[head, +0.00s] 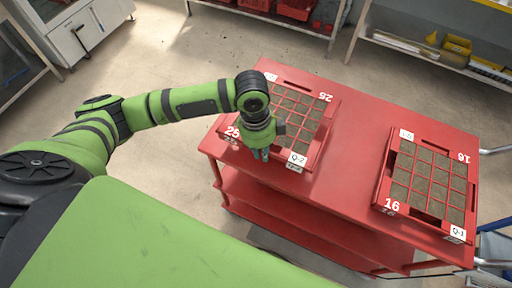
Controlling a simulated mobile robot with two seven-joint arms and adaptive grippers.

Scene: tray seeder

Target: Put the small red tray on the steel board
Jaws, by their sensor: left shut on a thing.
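Two red trays with square cells of brown soil lie over a red cart. The left one (311,158) is marked 25 and Q-2. The right one (384,190) is marked 16 and Q-1. My left gripper (261,155) reaches down from the left and is shut on the near edge of the tray marked 25. Its arm hides part of that tray, and I cannot tell whether the tray is raised off the cart. I cannot make out a steel board. My right gripper is not in view.
The red cart top (345,150) is bare between the two trays, with lower shelves below it. A shelf with red crates (295,9) stands at the back, and another shelf (420,47) is at the back right. A white cabinet (85,28) is at the back left.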

